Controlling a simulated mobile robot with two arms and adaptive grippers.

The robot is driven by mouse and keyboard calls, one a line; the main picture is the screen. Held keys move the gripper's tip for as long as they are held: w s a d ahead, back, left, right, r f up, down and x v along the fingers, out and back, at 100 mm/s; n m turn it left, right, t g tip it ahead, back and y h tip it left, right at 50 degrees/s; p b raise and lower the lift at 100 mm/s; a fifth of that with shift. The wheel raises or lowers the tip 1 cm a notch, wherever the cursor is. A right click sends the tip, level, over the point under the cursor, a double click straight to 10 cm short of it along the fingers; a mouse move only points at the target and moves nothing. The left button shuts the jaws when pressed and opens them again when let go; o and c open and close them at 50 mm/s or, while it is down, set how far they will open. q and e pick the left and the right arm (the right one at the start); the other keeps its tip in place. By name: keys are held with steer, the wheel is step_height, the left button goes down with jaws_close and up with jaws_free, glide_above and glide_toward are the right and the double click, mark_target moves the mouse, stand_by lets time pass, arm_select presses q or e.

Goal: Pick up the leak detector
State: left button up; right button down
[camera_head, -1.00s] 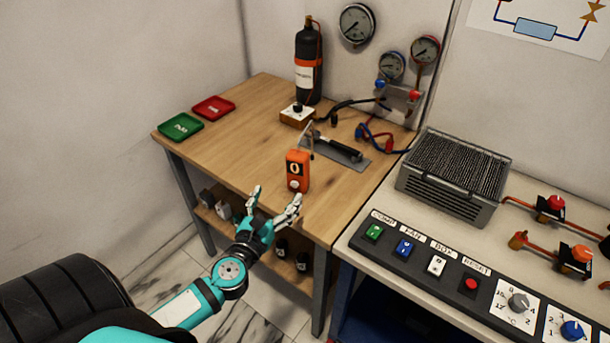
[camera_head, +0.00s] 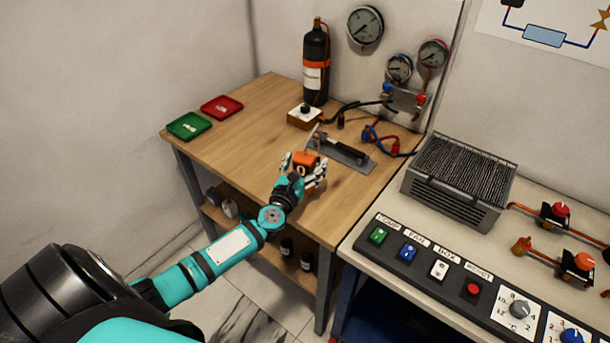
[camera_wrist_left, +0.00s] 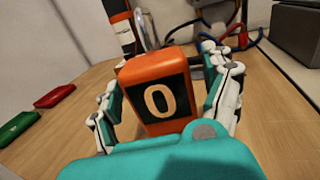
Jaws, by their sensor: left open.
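The leak detector (camera_head: 304,160) is an orange upright box with a dark screen reading 0 and a thin probe rising behind it. It stands on the wooden table near its front edge. In the left wrist view the leak detector (camera_wrist_left: 158,92) fills the middle. My left gripper (camera_head: 304,170) is open, with its fingers on either side of the detector; whether they touch it I cannot tell. The left gripper's two fingers also show in the left wrist view (camera_wrist_left: 165,108). The detector's lower part is hidden by my gripper. My right gripper is out of view.
Green (camera_head: 189,125) and red (camera_head: 221,106) trays lie left. A control bench (camera_head: 400,218) adjoins right. The table's left middle is clear.

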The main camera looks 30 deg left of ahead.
arm_select(q)
steer(key=shift+c, duration=1.1)
steer(key=c, duration=1.4)
steer(key=shift+o, duration=0.2)
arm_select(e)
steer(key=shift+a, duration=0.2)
arm_select(q)
steer(key=shift+r, duration=0.1)
